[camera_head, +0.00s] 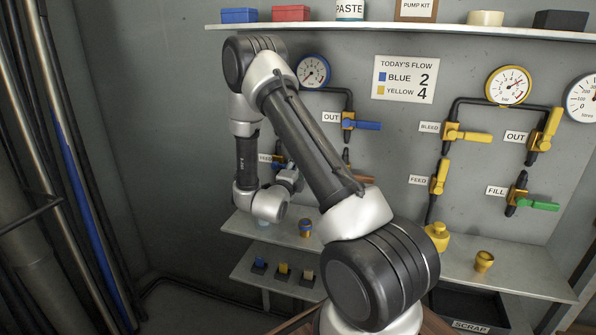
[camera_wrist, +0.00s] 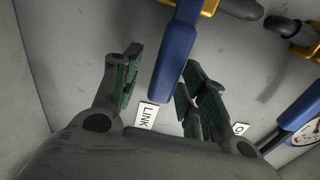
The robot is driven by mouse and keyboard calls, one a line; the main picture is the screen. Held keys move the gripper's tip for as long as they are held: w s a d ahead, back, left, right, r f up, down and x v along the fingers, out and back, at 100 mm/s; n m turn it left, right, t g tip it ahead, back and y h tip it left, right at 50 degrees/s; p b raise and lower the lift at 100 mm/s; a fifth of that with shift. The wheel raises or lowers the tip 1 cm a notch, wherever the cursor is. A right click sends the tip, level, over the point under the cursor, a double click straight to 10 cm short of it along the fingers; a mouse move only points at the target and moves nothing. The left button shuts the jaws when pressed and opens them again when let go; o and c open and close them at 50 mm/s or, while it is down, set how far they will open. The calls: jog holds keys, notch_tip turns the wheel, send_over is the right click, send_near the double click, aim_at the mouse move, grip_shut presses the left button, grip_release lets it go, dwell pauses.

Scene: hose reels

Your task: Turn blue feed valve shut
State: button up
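In the head view my gripper (camera_head: 289,178) is at the wall on the left, at the partly hidden valve (camera_head: 279,160) beside a FEED label (camera_head: 265,158). In the wrist view my gripper (camera_wrist: 161,64) is open, with one finger on each side of a blue handle (camera_wrist: 176,62). The handle runs down from a brass valve body (camera_wrist: 210,6) at the top edge. A gap shows at the left finger; I cannot tell whether the right finger touches the handle. In the head view the handle is hidden by my arm.
A blue-handled OUT valve (camera_head: 348,122) sits up and right of my gripper, below a blue-rimmed gauge (camera_head: 313,71). A LINK label (camera_wrist: 147,115) shows between my fingers. Yellow valves (camera_head: 452,133) stand further right. A shelf (camera_head: 240,226) with fittings lies below.

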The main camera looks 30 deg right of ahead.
jog(key=v, duration=1.2)
dwell(0.3)
